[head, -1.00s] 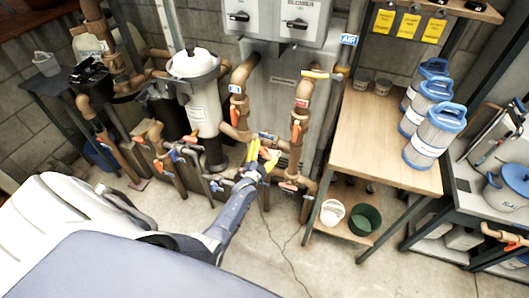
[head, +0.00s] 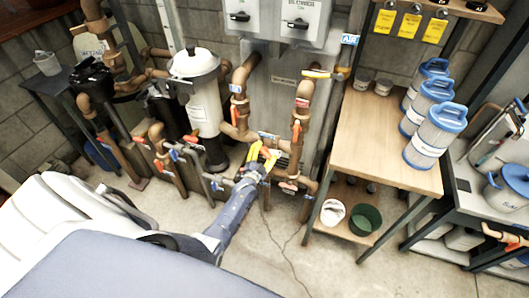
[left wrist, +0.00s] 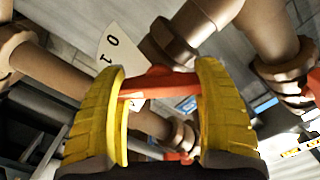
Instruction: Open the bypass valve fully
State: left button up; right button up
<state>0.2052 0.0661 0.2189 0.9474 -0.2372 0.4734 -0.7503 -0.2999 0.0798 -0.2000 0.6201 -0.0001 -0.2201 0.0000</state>
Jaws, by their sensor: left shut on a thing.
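My left gripper (head: 264,155) has yellow fingers and reaches low into the pipework in the middle of the head view. In the left wrist view, its fingers (left wrist: 163,82) are shut on an orange-red valve handle (left wrist: 158,84), one finger at each end. The handle lies nearly crosswise, slightly tilted. Behind it is a white plate (left wrist: 117,46) marked 0 and 1, partly covered by the handle and a finger. Brown pipe (left wrist: 190,25) with a thick collar runs behind the handle. In the head view the fingers hide most of this handle. My right gripper is not in view.
Other brown pipes with orange handles (head: 296,133) stand close to the right. A white filter housing (head: 203,110) stands to the left. A wooden bench (head: 375,135) with blue-topped cartridges (head: 437,137) is at the right. The floor in front is clear.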

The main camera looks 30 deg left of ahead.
pick_arm(q)
jog(key=n, duration=0.3)
jog(key=r+n, duration=0.1)
jog(key=shift+w+d, duration=0.15)
jog(key=shift+w, duration=0.15)
jog(key=shift+c, duration=0.2)
jog(key=shift+n, duration=2.3)
jog(key=o, duration=1.3)
jog(key=shift+o, duration=0.4)
jog(key=shift+s+f, duration=0.15)
jog(key=shift+f, duration=0.1)
jog(key=shift+s+f, duration=0.1)
jog(key=shift+s, duration=0.5)
jog(key=s+d, duration=0.2)
jog(key=s, duration=0.8)
jog(key=shift+s+r, duration=0.2)
